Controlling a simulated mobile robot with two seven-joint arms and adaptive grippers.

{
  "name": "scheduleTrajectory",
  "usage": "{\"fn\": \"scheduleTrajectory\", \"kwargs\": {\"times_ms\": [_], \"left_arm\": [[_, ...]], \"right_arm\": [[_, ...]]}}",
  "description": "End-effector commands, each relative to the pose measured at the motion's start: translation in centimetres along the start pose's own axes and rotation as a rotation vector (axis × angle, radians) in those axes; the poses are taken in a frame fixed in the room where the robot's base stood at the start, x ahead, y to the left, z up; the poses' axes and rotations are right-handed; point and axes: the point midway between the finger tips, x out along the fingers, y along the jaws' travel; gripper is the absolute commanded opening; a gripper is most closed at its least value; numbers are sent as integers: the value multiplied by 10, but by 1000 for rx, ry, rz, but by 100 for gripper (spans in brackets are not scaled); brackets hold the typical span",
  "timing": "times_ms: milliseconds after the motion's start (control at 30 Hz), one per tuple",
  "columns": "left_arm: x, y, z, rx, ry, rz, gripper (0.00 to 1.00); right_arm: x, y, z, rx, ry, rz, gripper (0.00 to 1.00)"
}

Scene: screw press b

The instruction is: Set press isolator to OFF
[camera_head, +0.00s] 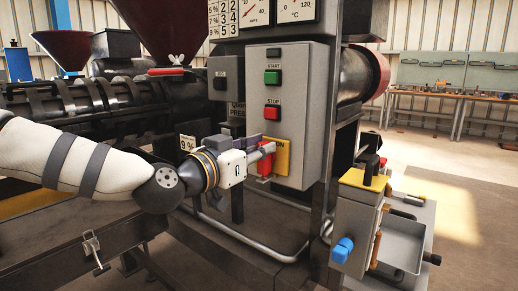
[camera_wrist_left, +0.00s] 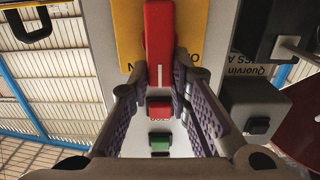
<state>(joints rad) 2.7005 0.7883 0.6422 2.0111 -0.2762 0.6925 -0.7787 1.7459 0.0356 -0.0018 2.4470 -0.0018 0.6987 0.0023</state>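The press isolator is a red handle (camera_head: 265,164) on a yellow plate (camera_head: 283,157), low on the front of the grey control box (camera_head: 300,100). The handle stands upright in the head view. The left wrist view shows the red handle (camera_wrist_left: 160,40) with a white line, on the yellow plate (camera_wrist_left: 128,28) with part of a label showing. My left gripper (camera_head: 264,152) is at the handle. In the left wrist view its fingers (camera_wrist_left: 156,82) are apart, one on each side of the handle; contact is unclear. My right gripper is not in view.
Above the isolator are a red STOP button (camera_head: 272,112) and a green START button (camera_head: 272,77). A grey JOG box (camera_head: 224,77) stands left of the control box. A unit with a blue knob (camera_head: 342,249) stands at lower right. Open floor lies further right.

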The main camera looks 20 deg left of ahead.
Motion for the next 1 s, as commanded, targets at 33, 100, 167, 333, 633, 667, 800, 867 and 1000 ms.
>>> {"fn": "scheduleTrajectory", "kwargs": {"times_ms": [33, 100, 167, 333, 633, 667, 800, 867, 1000], "left_arm": [[0, 0, 0, 0, 0, 0, 0], [0, 0, 0, -2, 0, -1, 0], [0, 0, 0, -7, 0, -1, 0], [0, -2, 0, -55, 0, 0, 0], [0, -8, 0, -277, 1, -1, 0], [0, -8, 0, -305, 1, -1, 0], [0, -11, 2, -439, 0, 0, 0], [0, -13, 4, -498, -1, 0, 0], [0, -16, 6, -631, -1, 0, 0]], "right_arm": [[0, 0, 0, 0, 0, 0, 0], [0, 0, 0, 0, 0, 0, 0], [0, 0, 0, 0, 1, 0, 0], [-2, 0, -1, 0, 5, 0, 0], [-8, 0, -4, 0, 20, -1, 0], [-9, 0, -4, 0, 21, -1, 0], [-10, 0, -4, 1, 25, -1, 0], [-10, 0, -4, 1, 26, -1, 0], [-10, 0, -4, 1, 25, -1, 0]]}}
